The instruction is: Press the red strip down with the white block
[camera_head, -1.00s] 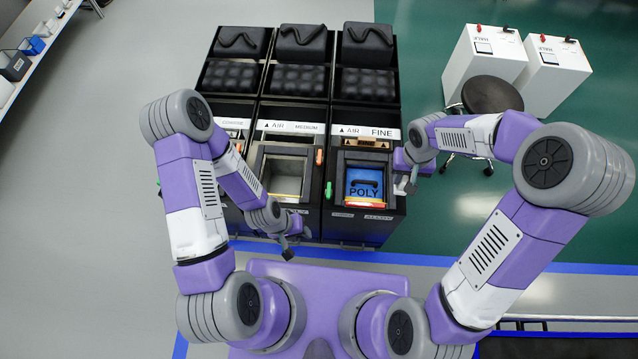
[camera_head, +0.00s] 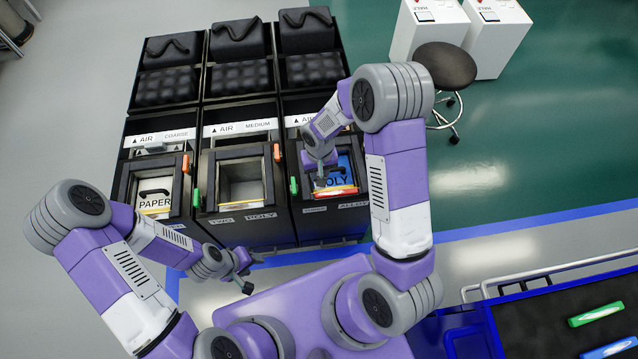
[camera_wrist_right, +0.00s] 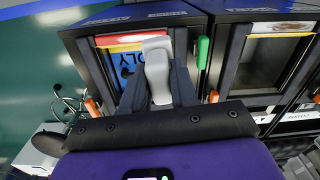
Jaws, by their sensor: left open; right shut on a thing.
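My right gripper (camera_head: 318,172) is over the right-hand compartment, shut on a white block. In the right wrist view the white block (camera_wrist_right: 158,72) stands between the dark fingers, its far end overlapping the line of the red strip (camera_wrist_right: 122,39). I cannot tell whether block and strip touch. The red strip also shows in the head view (camera_head: 343,188), along the front of the blue POLY panel (camera_head: 346,169), partly hidden by my gripper. A yellow strip lies beside it. My left gripper (camera_head: 246,284) is open and empty, low in front of the cabinets.
The middle cabinet (camera_head: 243,185) has an open, empty-looking bay; the left one holds a PAPER panel (camera_head: 155,194). A round stool (camera_head: 445,66) is at right.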

